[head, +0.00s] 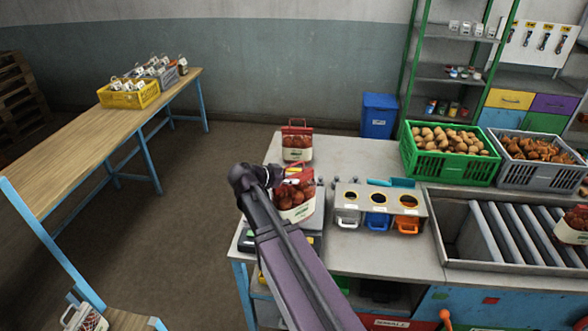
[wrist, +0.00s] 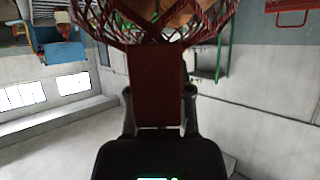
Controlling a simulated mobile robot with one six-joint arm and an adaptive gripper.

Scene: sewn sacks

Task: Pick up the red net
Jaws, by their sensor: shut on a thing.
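The red net (head: 294,203), a mesh bag of brownish-red produce with a white label band, shows at the left part of the grey workbench. My gripper (head: 274,174) is at its upper left in the head view. In the wrist view my gripper (wrist: 158,105) is shut on the net's dark red strap (wrist: 155,80), which runs between the two fingers. The red mesh (wrist: 150,28) with its contents fills the top of that view. I cannot tell whether the net touches the surface below it. My arm hides part of the bench in front.
A similar red net bag (head: 297,143) stands just behind on the workbench (head: 345,160). A three-hole sorting stand (head: 378,205) is close on the right. Green (head: 448,170) and grey (head: 535,180) crates stand further right, beside a roller tray (head: 505,225). Floor is free left of the bench.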

